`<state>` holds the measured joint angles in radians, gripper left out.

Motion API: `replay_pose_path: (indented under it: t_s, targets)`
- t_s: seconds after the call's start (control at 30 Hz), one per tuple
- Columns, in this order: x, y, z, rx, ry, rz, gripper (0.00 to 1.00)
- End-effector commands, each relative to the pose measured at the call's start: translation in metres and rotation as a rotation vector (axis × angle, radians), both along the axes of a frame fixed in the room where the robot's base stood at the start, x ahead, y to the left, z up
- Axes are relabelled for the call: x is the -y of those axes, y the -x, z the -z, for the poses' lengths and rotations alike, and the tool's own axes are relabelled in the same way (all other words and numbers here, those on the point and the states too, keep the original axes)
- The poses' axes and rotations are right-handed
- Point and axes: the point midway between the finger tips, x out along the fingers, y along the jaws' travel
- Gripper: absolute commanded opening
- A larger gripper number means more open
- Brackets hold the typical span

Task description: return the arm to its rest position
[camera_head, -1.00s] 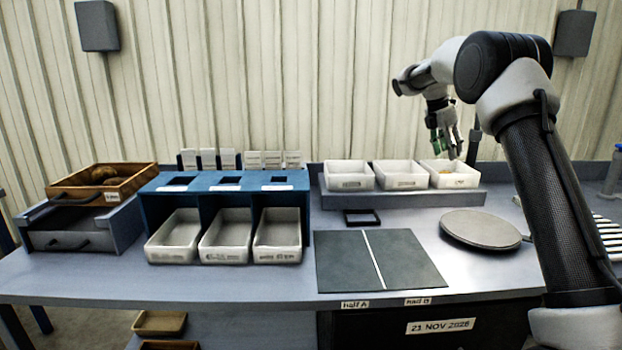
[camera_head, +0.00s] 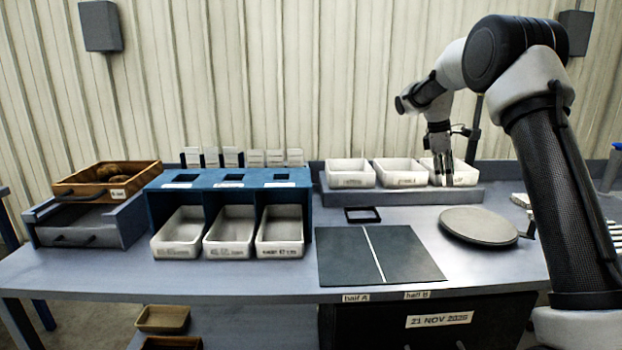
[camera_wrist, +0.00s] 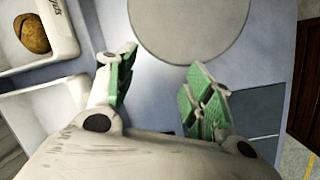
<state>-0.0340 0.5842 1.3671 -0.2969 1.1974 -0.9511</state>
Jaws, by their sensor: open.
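My gripper (camera_head: 441,172) hangs fingers-down at the end of my arm on the right, overlapping the right-hand white bin (camera_head: 462,178) in the head view. In the wrist view my gripper (camera_wrist: 160,80) shows its two green-padded fingers spread wide, with nothing between them. My arm is bent over the right side of the bench, its elbow high. The overlap hides part of that bin's contents.
The round grey disc (camera_head: 478,226) lies on the bench; it also shows in the wrist view (camera_wrist: 188,25), near a bin holding a potato (camera_wrist: 32,34). A dark two-part mat (camera_head: 345,258) is front centre. A blue rack (camera_head: 310,205) with bins stands left.

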Motion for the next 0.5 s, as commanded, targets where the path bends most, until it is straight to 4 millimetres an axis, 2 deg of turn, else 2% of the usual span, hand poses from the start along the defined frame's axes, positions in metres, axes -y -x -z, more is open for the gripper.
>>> replay_pose_path:
  t_s: [0.27,0.37,0.5]
  targets:
    - [-0.016,0.115,-0.016,0.100,-0.111,0.475,0.52]
    - [-0.022,0.172,-0.027,0.144,-0.157,0.654,0.52]
    - [-0.030,0.258,-0.036,0.203,-0.227,0.877,0.52]
